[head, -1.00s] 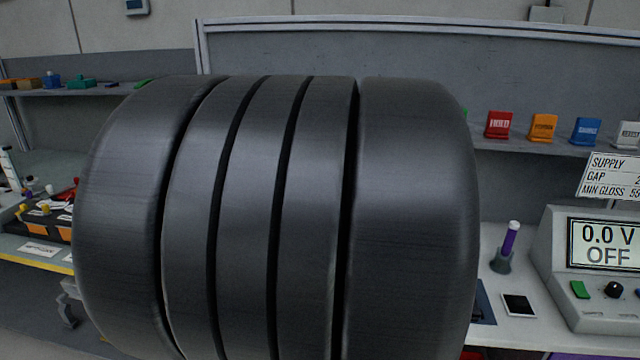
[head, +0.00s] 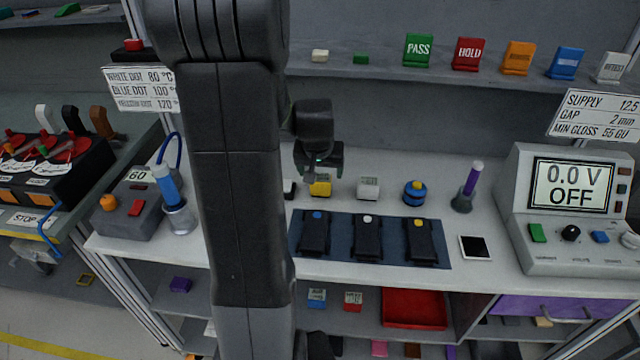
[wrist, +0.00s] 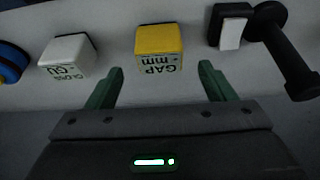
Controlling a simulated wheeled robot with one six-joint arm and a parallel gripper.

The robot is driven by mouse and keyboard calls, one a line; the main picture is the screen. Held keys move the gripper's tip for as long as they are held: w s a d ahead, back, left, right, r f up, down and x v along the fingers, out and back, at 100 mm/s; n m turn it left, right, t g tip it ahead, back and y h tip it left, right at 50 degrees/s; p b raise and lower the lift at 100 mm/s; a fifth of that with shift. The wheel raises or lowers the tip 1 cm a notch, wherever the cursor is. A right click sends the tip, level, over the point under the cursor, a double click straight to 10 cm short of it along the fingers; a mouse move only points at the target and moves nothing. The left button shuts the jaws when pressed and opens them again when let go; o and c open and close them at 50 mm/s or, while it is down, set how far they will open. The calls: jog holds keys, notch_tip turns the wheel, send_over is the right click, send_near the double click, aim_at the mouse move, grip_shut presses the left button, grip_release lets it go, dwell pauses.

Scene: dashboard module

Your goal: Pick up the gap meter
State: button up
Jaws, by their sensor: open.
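The gap meter (wrist: 160,42) is a small yellow block labelled "GAP mm", standing on the white bench. In the wrist view it lies ahead of and between my open green fingers, apart from them. In the head view the gap meter (head: 320,188) sits just below my gripper (head: 318,165), which partly hides its top. My gripper (wrist: 160,85) is open and empty. The white gloss meter (wrist: 68,55) stands to the left in the wrist view; in the head view it is the white block (head: 368,188) to the right.
A black tool with a round head (wrist: 270,25) stands close to the right in the wrist view. A blue mat (head: 342,235) with dark modules lies in front. A blue-yellow round item (head: 414,192), purple-topped holder (head: 467,188) and power supply (head: 572,205) stand further right.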

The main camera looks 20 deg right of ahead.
aim_at(321, 179)
jog(key=shift+s+p+x, duration=0.15)
jog(key=shift+p+x, duration=0.05)
jog(key=shift+x, duration=0.95)
jog(key=shift+s+p+x, duration=0.15)
jog(key=shift+p+x, duration=0.05)
jog(key=shift+x, duration=1.8)
jog(key=shift+a, duration=0.2)
jog(key=c, duration=1.2)
